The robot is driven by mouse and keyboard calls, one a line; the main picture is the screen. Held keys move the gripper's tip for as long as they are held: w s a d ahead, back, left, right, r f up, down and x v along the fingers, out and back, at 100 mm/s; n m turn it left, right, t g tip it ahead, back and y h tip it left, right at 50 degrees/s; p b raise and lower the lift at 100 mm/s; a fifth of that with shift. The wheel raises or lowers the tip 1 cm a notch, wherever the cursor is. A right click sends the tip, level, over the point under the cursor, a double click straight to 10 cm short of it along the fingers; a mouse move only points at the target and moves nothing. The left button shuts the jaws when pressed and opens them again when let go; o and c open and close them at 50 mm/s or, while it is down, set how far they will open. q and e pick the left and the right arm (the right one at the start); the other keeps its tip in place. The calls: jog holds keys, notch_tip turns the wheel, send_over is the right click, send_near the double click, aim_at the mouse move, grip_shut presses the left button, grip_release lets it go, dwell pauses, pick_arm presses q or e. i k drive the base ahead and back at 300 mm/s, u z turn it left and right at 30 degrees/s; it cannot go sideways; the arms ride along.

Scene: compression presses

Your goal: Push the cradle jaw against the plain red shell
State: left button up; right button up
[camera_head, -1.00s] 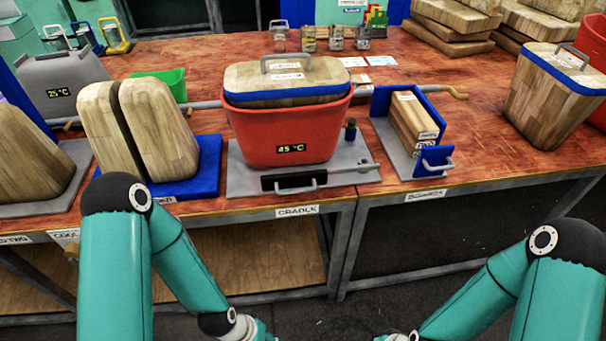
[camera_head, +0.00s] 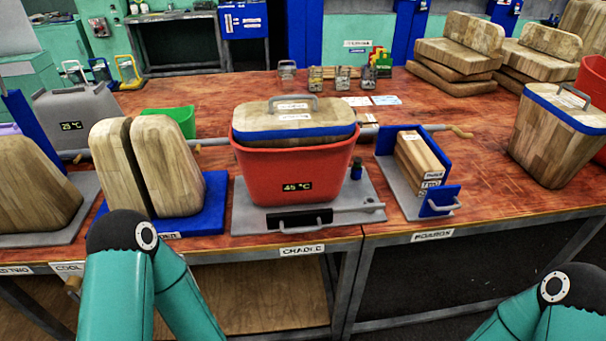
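The plain red shell (camera_head: 270,172) stands upright on the grey cradle plate (camera_head: 358,190), with a "45 °C" display on its front. A wooden block with a blue band and a grey handle (camera_head: 294,122) sits in its top. The cradle jaw (camera_head: 299,219) looks like the black bar with a grey handle at the plate's front edge, in front of the shell. A small gap of plate seems to show between jaw and shell. A "CRADLE" label (camera_head: 302,250) is on the table edge below. Both my grippers are out of the picture; only my teal arm links show at the bottom.
Left of the cradle, two wooden blocks (camera_head: 165,168) stand on a blue base. At right is the boards holder (camera_head: 397,190) with a blue handled front. A small dark bottle (camera_head: 356,168) stands right of the shell. The table front is clear between stations.

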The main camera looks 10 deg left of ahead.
aim_at(282, 221)
jog(key=u, duration=0.1)
jog(key=k, duration=1.05)
jog(key=z, duration=0.65)
jog(key=i, duration=1)
jog(key=u, duration=0.05)
